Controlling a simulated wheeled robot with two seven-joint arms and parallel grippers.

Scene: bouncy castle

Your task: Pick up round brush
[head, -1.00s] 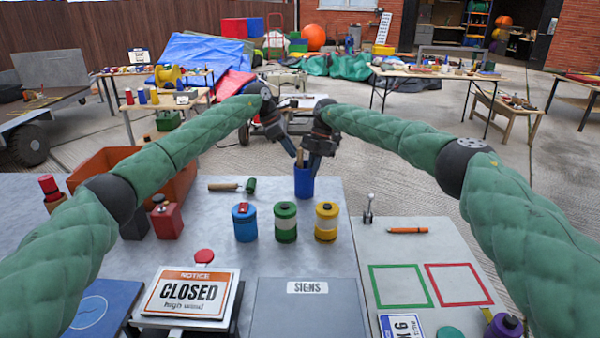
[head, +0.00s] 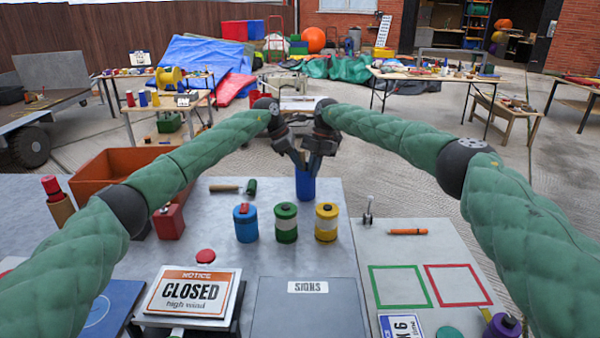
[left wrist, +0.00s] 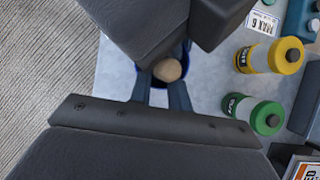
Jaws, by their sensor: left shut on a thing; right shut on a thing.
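A blue cup (head: 305,185) stands at the far edge of the grey table. In the left wrist view, the rounded wooden end of a handle, which I take for the round brush (left wrist: 167,70), sticks up inside the cup (left wrist: 187,50); its lower part is hidden. My left gripper (head: 297,160) is shut on this handle, one finger on each side, just above the cup. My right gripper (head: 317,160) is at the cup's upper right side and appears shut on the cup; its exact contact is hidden.
Blue, green (head: 286,223) and yellow (head: 326,222) canisters stand in front of the cup. A wooden-handled tool with a green end (head: 235,187) lies to the left. An orange bin (head: 110,170) is further left. The right board holds an orange pencil (head: 408,232).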

